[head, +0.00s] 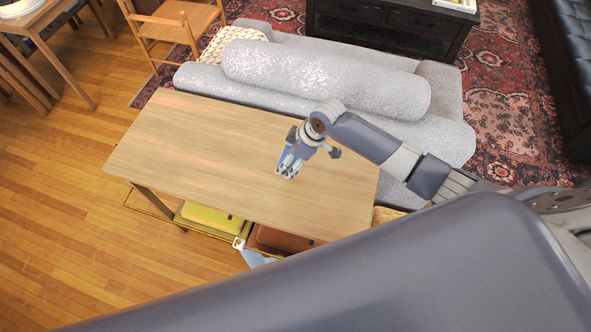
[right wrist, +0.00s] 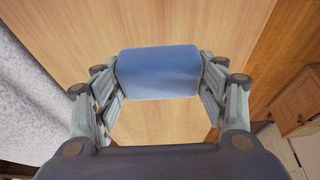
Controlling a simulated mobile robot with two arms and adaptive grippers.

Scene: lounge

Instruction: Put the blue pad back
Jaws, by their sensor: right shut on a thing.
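The blue pad (right wrist: 160,72) is held between the fingers of my right gripper (right wrist: 160,88), seen close up in the right wrist view. In the head view my right gripper (head: 288,170) points down over the right half of the wooden table (head: 190,140), with the pad mostly hidden by the fingers. I cannot tell exactly how high the pad is above the tabletop.
Under the table's near edge lie a yellow case (head: 212,219) and an orange-brown case (head: 283,239). A grey sofa (head: 320,80) stands along the far side. The tabletop is otherwise bare. Wooden floor (head: 60,210) is free at left. A wooden chair (head: 180,25) stands behind.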

